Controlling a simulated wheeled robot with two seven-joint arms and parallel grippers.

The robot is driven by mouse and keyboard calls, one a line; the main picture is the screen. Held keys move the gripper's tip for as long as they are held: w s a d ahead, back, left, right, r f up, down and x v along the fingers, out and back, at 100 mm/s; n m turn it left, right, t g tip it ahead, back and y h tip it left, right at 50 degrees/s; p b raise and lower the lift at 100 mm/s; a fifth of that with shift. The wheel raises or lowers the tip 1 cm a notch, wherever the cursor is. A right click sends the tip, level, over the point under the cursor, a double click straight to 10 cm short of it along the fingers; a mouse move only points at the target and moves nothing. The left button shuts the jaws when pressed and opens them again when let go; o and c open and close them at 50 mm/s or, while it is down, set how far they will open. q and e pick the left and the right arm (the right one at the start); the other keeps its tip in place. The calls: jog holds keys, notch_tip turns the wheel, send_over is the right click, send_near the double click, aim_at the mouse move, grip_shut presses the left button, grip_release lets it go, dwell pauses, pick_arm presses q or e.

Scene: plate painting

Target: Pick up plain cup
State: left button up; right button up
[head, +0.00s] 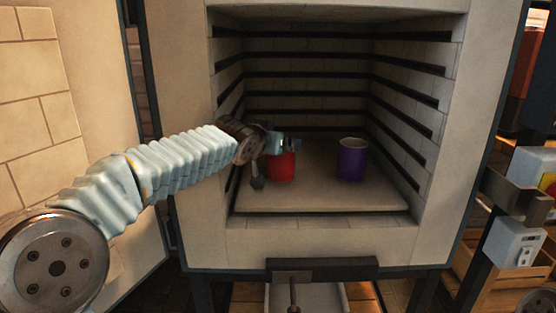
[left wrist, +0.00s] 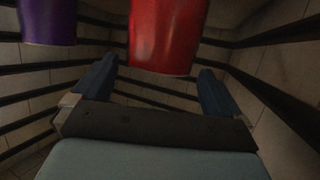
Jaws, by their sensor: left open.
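A red cup (head: 281,168) stands on the kiln shelf, left of a purple cup (head: 352,160). No pattern shows on either cup. My left gripper (head: 284,144) is inside the kiln at the red cup's upper part and hides some of it. In the left wrist view the left gripper (left wrist: 157,82) is open, with the red cup (left wrist: 166,35) ahead, in line with the gap between the blue fingers. I cannot tell whether they touch it. The purple cup (left wrist: 47,20) is off to the left there, outside the fingers. My right gripper is not in view.
The kiln shelf (head: 320,203) is bare in front of and between the cups. Grooved kiln walls (head: 405,110) close in on both sides and behind. The open kiln door (head: 85,90) stands at the left. A control box (head: 512,243) is outside at the right.

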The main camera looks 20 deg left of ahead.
pick_arm(q)
jog(key=x, duration=0.2)
jog(key=p+x, duration=0.1)
jog(key=x, duration=0.2)
jog(key=shift+f, duration=0.25)
jog(key=shift+s, duration=0.1)
jog(key=shift+c, duration=0.2)
jog(key=shift+r, duration=0.1)
jog(key=c, duration=1.1)
